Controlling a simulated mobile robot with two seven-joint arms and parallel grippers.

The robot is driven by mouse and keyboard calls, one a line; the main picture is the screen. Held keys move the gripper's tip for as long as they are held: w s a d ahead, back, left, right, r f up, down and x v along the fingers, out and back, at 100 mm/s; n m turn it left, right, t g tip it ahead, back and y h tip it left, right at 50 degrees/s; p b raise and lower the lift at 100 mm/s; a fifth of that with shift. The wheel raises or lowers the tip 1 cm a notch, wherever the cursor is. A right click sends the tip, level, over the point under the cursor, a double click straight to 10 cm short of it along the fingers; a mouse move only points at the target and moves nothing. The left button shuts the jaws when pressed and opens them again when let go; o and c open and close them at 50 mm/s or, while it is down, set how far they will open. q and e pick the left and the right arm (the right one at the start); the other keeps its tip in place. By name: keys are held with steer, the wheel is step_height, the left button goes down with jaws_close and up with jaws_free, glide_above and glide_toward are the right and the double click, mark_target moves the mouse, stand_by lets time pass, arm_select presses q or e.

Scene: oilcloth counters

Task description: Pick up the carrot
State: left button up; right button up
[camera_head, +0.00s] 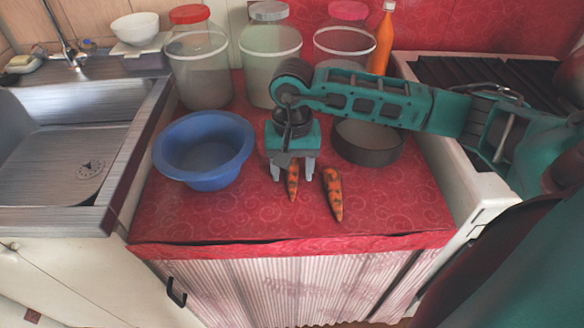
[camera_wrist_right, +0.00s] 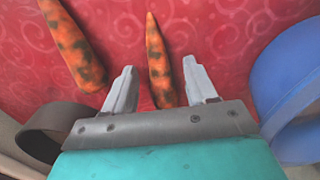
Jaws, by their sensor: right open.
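Two orange carrots with dark patches lie on the red oilcloth counter. One carrot (camera_head: 293,181) is at my right gripper (camera_head: 292,172); its upper part is hidden behind the gripper. The other carrot (camera_head: 333,194) lies to the right, apart from the gripper. In the right wrist view the first carrot (camera_wrist_right: 159,62) lies between the two open fingers of my right gripper (camera_wrist_right: 163,82), and the second carrot (camera_wrist_right: 74,45) lies left of the left finger. The gripper points down, open. I cannot tell whether the fingers touch the carrot. My left gripper is not in view.
A blue bowl (camera_head: 204,181) stands just left of the gripper, and a dark round pan (camera_head: 367,155) to its right. Several large jars stand at the back with an orange bottle (camera_head: 383,40). A sink (camera_head: 60,150) is left, a stove (camera_head: 480,75) right. The front counter is clear.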

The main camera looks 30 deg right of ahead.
mark_target(292, 173)
jaws_close()
stand_by(0.3)
steer(key=shift+r, duration=0.1)
step_height(292, 173, up, 20)
steer(key=p, duration=0.2)
stand_by(0.3)
